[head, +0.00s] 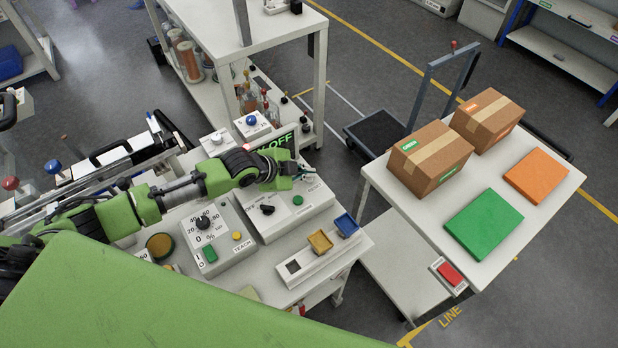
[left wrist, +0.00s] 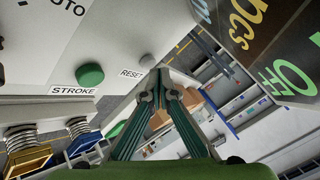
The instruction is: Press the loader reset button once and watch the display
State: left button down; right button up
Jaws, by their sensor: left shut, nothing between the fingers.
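The loader reset button (left wrist: 147,60) is a small grey round button beside the RESET label (left wrist: 130,73) in the left wrist view. My left gripper (head: 307,170) is over the far right part of the loader control box (head: 285,224) in the head view. Its fingers are shut and empty. The fingertips (left wrist: 159,78) appear close to the reset button; I cannot tell whether they touch it. The dark display (head: 276,147) shows green OFF and is partly hidden by my gripper. In the left wrist view the display (left wrist: 258,60) shows OFF and "pcs".
A green STROKE button (left wrist: 90,75) is close to the reset button. A percent-dial box (head: 222,225) stands left of the control box. A separate table (head: 417,223) with cartons (head: 430,150) stands at the right.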

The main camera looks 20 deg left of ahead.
pick_arm(q)
jog(key=shift+f+b, duration=0.35)
jog(key=shift+f, duration=0.25)
dwell(0.7)
jog(key=shift+r, duration=0.1)
jog(key=shift+r+p, duration=0.9)
notch_tip(320, 180, up, 5)
jog(key=p, duration=0.4)
jog(key=shift+p, duration=0.35)
dwell(0.5)
